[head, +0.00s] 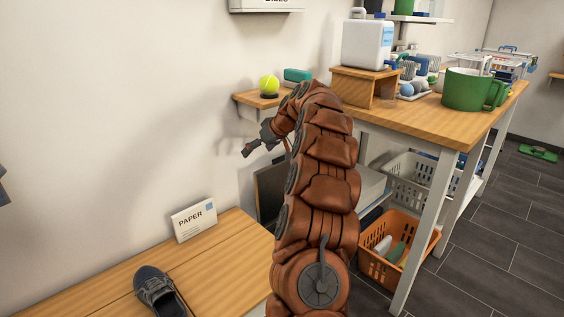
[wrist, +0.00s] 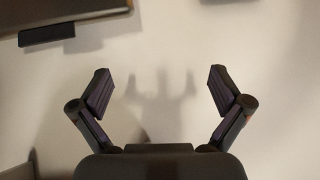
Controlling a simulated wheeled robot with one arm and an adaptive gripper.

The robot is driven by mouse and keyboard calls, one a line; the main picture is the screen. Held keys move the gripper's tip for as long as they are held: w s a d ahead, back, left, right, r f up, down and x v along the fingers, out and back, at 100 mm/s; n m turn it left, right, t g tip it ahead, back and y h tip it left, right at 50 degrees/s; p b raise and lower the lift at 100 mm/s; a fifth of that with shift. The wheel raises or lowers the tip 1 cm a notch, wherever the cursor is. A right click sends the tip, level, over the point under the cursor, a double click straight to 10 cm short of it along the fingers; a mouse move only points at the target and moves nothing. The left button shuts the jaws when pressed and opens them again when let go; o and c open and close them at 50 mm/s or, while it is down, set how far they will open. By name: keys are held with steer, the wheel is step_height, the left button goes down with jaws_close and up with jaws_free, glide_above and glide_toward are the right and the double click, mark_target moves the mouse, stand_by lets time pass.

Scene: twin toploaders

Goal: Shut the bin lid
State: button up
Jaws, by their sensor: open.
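My gripper (head: 254,143) is in front of the pale wall, below the small wall shelf, with nothing in its jaws. In the wrist view its two fingers (wrist: 160,75) are spread wide, facing bare wall with the gripper's shadow on it. A dark grey upright panel (head: 268,192), perhaps part of the bin or its lid, shows left of my arm in the head view, below the gripper and apart from it. My arm hides most of that area, so I cannot tell how the lid stands.
A wooden bench (head: 222,262) holds a shoe (head: 157,290) and a PAPER sign (head: 194,219). A small shelf (head: 250,99) holds a tennis ball (head: 269,84). At right, a workbench (head: 430,124) bears a green mug (head: 467,90); an orange basket (head: 388,272) stands below.

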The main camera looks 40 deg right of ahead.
mark_target(281, 157)
steer(key=s+d+f+t+h+b, duration=0.1)
steer(key=s+d+f+h, duration=0.15)
steer(key=d, duration=1.15)
steer(key=shift+b+x, duration=0.55)
steer(key=shift+x, duration=3.25)
steer(key=shift+w+a+f, duration=0.15)
steer(key=shift+a+f, duration=0.05)
steer(key=c, duration=1.5)
steer(key=shift+c, duration=0.2)
steer(key=shift+f, duration=0.1)
